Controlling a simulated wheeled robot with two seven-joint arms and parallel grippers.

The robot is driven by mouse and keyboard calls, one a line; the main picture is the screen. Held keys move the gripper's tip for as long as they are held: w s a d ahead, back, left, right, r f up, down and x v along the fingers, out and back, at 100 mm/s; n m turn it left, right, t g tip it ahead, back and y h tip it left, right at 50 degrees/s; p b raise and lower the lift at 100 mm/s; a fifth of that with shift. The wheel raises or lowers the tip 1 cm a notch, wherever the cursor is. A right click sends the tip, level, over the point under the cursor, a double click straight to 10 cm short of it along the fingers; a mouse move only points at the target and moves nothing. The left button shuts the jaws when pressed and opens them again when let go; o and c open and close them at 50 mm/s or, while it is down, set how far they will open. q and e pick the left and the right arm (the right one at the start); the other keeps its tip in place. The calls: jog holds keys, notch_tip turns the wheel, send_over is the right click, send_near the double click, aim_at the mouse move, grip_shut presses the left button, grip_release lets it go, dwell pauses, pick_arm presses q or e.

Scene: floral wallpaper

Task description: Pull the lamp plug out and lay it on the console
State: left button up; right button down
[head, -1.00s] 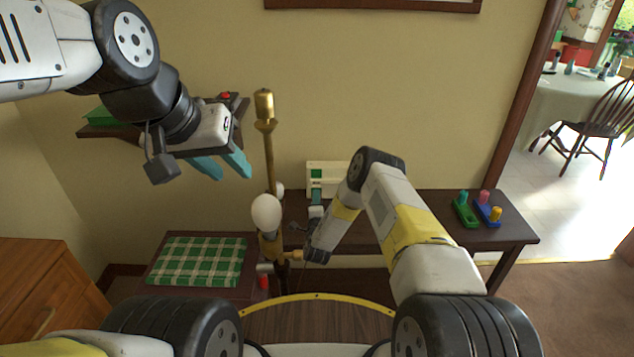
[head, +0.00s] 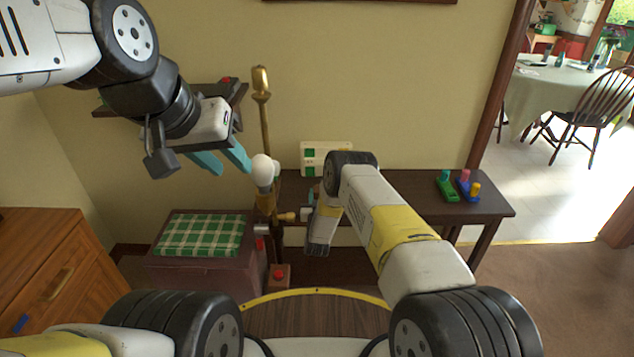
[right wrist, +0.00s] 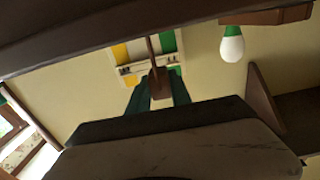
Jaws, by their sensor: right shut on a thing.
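The lamp has a white bulb (head: 262,170) and a brass stem (head: 264,120), and stands in front of the wall, left of my right gripper. A pale socket panel (head: 318,150) with green squares is at the back of the console (head: 400,190). My right gripper (head: 311,194) is in front of the panel, mostly hidden by my arm. In the right wrist view its green fingers (right wrist: 158,92) are shut on a brown piece (right wrist: 158,78), apparently the plug; its cord is not clear. My left gripper (head: 222,160) is open and empty, up left of the bulb.
Coloured peg blocks (head: 447,187) stand on the console's right part. A checked cushion (head: 200,235) lies on a box at left, beside a wooden drawer cabinet (head: 50,270). A red button box (head: 279,276) is low by the lamp. The console middle is partly bare.

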jog(key=shift+f, duration=1.9)
jog(key=c, duration=1.1)
grip_release()
jog(key=s, duration=0.7)
jog(key=shift+s, duration=0.4)
